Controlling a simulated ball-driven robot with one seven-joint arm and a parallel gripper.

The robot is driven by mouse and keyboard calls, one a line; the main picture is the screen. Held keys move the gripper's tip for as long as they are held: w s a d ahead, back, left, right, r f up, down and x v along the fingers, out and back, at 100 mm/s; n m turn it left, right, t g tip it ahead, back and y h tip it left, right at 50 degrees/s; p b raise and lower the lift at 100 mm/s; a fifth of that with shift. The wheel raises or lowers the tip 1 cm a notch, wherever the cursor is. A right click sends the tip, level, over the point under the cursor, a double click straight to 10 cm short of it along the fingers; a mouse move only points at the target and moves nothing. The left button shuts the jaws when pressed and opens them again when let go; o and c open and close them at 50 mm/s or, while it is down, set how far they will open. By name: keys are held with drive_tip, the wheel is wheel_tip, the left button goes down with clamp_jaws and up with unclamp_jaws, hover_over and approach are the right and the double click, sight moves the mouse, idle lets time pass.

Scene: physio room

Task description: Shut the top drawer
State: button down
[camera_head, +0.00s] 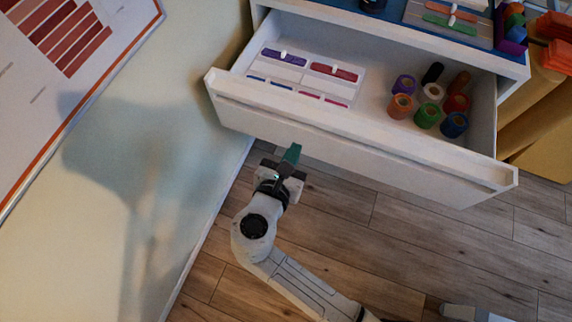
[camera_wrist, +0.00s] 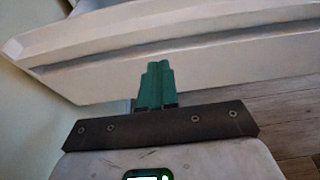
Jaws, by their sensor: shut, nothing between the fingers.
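The top drawer (camera_head: 380,153) is white and stands pulled well out of its cabinet. Inside it lie a white sheet with coloured strips (camera_head: 308,78) and several coloured rolls (camera_head: 427,116). My gripper (camera_head: 291,154) has green fingers, shut with nothing between them. In the head view it is in front of the drawer's left half, near the lower edge of the front panel. In the wrist view the fingers (camera_wrist: 156,84) point at the white drawer front (camera_wrist: 215,62), which spans the picture. I cannot tell whether they touch it.
The cabinet top (camera_head: 395,22) is blue and carries a tray and coloured items. A wall (camera_head: 150,130) with a poster is close on the left. Tan rolled or padded items (camera_head: 540,110) stand right of the cabinet. Wooden floor (camera_head: 430,250) is clear in front.

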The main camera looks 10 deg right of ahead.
sight(308, 123)
drive_tip(key=shift+r+b+x, duration=0.1)
drive_tip(key=shift+r+x, duration=0.1)
drive_tip(key=shift+x, duration=0.85)
drive_tip(key=shift+r+b+x, duration=0.15)
drive_tip(key=shift+r+x, duration=0.05)
drive_tip(key=shift+x, duration=0.9)
drive_tip(key=shift+r+b+x, duration=0.1)
drive_tip(key=shift+r+x, duration=0.05)
drive_tip(key=shift+x, duration=0.9)
drive_tip(key=shift+w+d, duration=0.15)
drive_tip(key=shift+w, duration=0.05)
drive_tip(key=shift+w+d, duration=0.25)
drive_tip(key=shift+w, duration=0.15)
drive_tip(key=w+d+b, duration=0.2)
drive_tip(key=w+d, duration=0.3)
drive_tip(key=w, duration=0.3)
drive_tip(key=w+d+b, duration=0.2)
drive_tip(key=w+d, duration=0.3)
drive_tip(key=w, duration=0.4)
drive_tip(key=w+d+b, duration=0.2)
drive_tip(key=w+d, duration=0.3)
drive_tip(key=w, duration=0.4)
drive_tip(key=shift+f, duration=0.1)
drive_tip(key=shift+w+d, duration=0.2)
drive_tip(key=shift+w, duration=0.05)
drive_tip(key=shift+w+r, duration=0.15)
drive_tip(key=shift+r, duration=0.2)
